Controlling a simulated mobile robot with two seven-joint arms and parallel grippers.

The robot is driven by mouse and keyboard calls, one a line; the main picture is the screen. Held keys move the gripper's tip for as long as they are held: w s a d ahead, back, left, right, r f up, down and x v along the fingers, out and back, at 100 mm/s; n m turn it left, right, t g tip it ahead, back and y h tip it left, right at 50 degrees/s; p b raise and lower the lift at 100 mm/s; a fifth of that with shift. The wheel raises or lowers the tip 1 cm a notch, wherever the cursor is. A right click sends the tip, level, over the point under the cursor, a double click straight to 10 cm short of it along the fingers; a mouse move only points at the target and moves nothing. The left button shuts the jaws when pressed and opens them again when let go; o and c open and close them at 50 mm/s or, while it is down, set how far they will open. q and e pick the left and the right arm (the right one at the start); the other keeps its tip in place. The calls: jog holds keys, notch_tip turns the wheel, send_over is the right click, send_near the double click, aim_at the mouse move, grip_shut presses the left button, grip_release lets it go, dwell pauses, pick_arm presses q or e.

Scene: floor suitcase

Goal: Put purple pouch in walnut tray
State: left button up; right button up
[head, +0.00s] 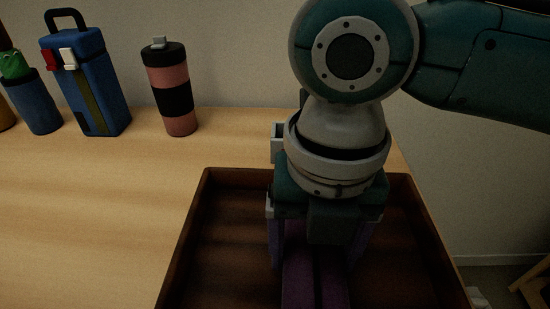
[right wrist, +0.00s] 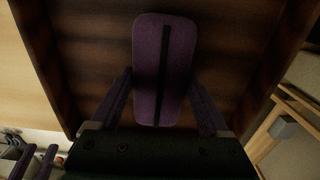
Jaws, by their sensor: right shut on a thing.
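The purple pouch (head: 315,280), long and rounded with a dark stripe down its middle, is between the fingers of my right gripper (head: 318,255). The gripper points down and is shut on it. In the right wrist view the pouch (right wrist: 150,70) stands out past the fingers (right wrist: 162,105). The walnut tray (head: 195,225) is a dark brown, low-walled box under the gripper. The pouch is seen over the tray's inside, within its walls; whether it touches the floor I cannot tell. My right wrist hides part of the tray's back. My left gripper is not in the head view.
On the light wooden table, a pink and black tumbler (head: 173,88), a blue bottle (head: 92,85) with a handle and a blue cup (head: 37,105) holding something green stand at the back left. The table left of the tray is clear. A wooden frame (head: 535,285) is at the lower right.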

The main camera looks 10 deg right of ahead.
jog(key=o, duration=1.3)
jog(key=shift+f, duration=0.15)
